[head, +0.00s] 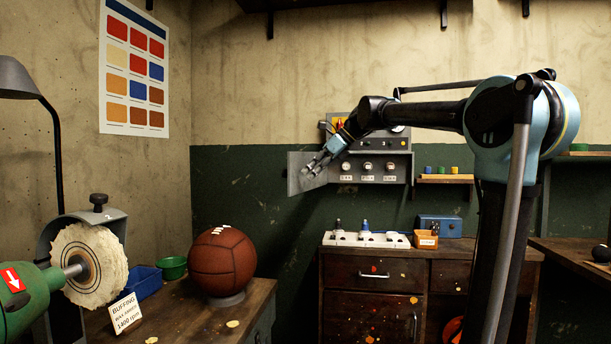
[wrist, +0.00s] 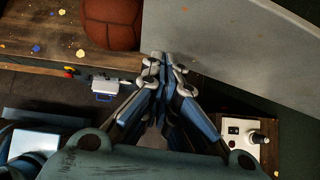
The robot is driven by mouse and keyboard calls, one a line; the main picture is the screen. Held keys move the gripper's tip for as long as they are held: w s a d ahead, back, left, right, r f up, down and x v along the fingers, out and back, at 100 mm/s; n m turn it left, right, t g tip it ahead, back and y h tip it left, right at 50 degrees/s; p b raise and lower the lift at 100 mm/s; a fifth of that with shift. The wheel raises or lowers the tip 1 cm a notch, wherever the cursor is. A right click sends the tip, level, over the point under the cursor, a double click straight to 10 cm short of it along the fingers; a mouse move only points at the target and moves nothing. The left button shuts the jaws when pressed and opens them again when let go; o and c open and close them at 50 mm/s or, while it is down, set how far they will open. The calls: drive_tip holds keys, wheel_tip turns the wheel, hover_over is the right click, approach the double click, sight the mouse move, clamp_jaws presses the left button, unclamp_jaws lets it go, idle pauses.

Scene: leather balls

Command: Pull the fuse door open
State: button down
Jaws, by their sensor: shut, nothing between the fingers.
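The fuse door (head: 298,178) is a flat grey panel standing swung open at the left side of the grey fuse box (head: 398,167) on the back wall. A row of round white fittings shows in the lower part of the box. My gripper (head: 312,170) is shut and empty, in front of the door's right part. In the wrist view the fingertips (wrist: 165,62) are together beside the large grey door panel (wrist: 235,40). I cannot tell whether they touch it. My arm hides part of the box's upper section.
A brown leather ball (head: 222,262) sits on the left bench beside a buffing wheel (head: 88,265). A white tray (head: 345,239) with knobs and a blue box (head: 440,226) stand on the cabinet below the fuse box. The floor between bench and cabinet is open.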

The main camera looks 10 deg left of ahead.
drive_tip(key=s+d+f+v, duration=0.1)
drive_tip(key=v, duration=1)
drive_tip(key=s+d+f+n+h, duration=0.3)
drive_tip(key=s+d+f+n, duration=0.3)
drive_tip(key=f, duration=1.1)
drive_tip(key=s+d+f+n+t+h, duration=0.1)
drive_tip(key=s+d+f+n+h, duration=0.2)
drive_tip(key=s+d+f, duration=0.9)
drive_tip(key=s+d+f+n+h, duration=0.3)
drive_tip(key=s+d+f+n, duration=0.6)
drive_tip(key=f, duration=1.3)
drive_tip(key=shift+s+n+t, duration=0.4)
drive_tip(key=shift+n, duration=0.1)
drive_tip(key=shift+f, duration=0.1)
drive_tip(key=shift+w+f, duration=0.2)
drive_tip(key=shift+w, duration=0.25)
